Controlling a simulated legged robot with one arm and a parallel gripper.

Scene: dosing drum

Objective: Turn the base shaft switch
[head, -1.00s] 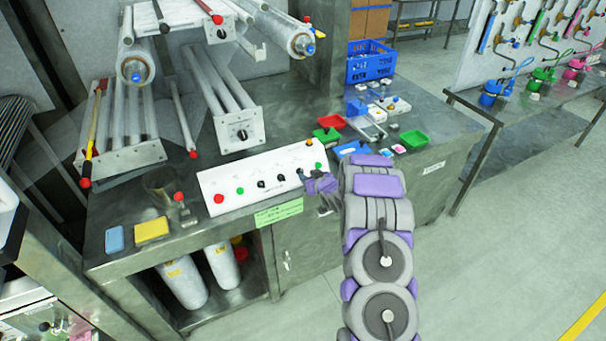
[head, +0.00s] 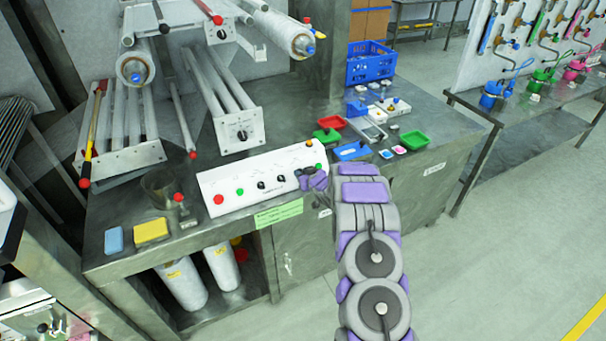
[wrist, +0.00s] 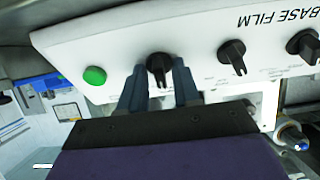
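A white control panel (head: 235,178) lies tilted on the metal bench; it also shows upside down in the wrist view (wrist: 110,40), lettered "BASE FILM". In the wrist view, a black rotary switch (wrist: 158,66) sits between the two fingertips of my gripper (wrist: 159,72). The fingers stand apart, one on each side of it; whether they touch it is unclear. Two more black switches (wrist: 232,54) (wrist: 303,44) are to the right, and a green button (wrist: 95,75) is to the left. In the head view, my gripper (head: 312,181) is at the panel's right end. I cannot read which switch is labelled base shaft.
A red button (head: 219,199) and a green button (head: 240,191) are at the panel's left. A film roller frame (head: 240,132) stands behind it. Red (head: 331,123) and green (head: 414,139) trays lie to the right. The floor in front is clear.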

